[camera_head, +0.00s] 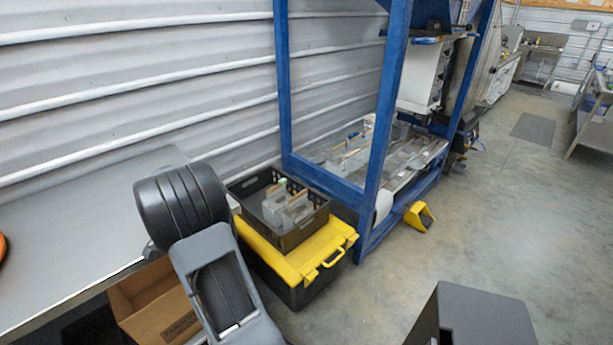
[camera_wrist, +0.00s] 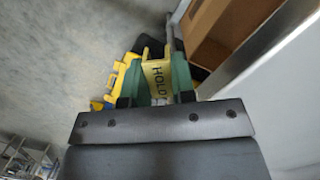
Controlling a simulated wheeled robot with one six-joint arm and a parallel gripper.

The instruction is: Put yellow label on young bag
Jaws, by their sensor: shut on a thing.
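In the wrist view my gripper (camera_wrist: 158,92) is shut on a yellow label (camera_wrist: 157,72) that carries the dark letters "HOLD". Green parts show on both sides of the label, between the dark fingers. In the head view several pale bag-like items (camera_head: 287,207) stand in a black crate (camera_head: 300,232). I cannot tell which of them is the young bag. My gripper's tips and the label do not show in the head view, where my arm fills the lower left foreground.
The crate sits on a yellow-lidded black toolbox (camera_head: 300,262) beside a blue frame (camera_head: 374,165). A yellow item (camera_head: 419,216) lies on the floor. Concrete floor to the right is largely clear.

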